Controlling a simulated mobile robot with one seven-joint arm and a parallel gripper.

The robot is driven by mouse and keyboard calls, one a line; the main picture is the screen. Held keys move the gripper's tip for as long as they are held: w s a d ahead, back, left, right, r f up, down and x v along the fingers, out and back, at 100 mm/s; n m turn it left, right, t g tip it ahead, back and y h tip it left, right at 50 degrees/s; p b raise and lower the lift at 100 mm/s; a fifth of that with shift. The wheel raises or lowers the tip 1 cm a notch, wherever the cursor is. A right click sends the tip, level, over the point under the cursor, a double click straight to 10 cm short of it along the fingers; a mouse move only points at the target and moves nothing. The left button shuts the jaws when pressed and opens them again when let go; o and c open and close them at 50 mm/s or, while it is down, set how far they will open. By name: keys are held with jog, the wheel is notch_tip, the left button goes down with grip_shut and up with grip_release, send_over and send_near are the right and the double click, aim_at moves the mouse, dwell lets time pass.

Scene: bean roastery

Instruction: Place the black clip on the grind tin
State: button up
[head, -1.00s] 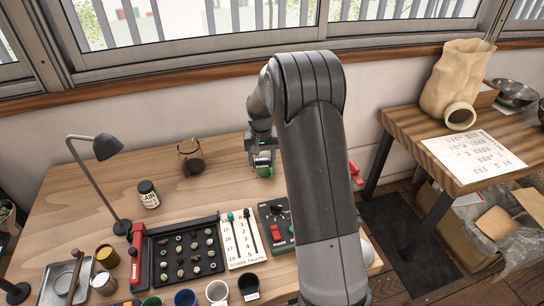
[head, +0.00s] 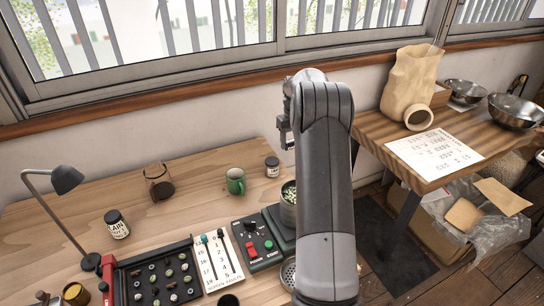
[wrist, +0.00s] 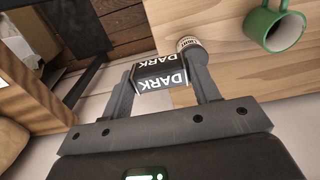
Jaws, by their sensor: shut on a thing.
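My gripper (wrist: 162,78) is shut on the black clip (wrist: 158,74), a small black block with white "DARK" lettering, in the wrist view. In the head view my gripper (head: 286,132) is raised at the back of the table, partly behind my arm; I cannot make out the clip there. A small dark-lidded tin with a pale label (head: 272,167) stands below it; it also shows just beyond the clip in the wrist view (wrist: 188,44). A steel tin with greenish contents (head: 289,208) is partly hidden by my arm. I cannot tell which is the grind tin.
A green mug (head: 235,181) stands left of the small tin. A second table (head: 375,140) stands at right.

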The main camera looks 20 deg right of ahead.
send_over(272, 160)
notch_tip(272, 160, down, 5)
jog(key=shift+s, duration=0.1)
jog(key=shift+f, duration=1.9)
jog(key=shift+f, duration=0.15)
jog(key=o, duration=0.9)
jog(key=shift+o, duration=0.2)
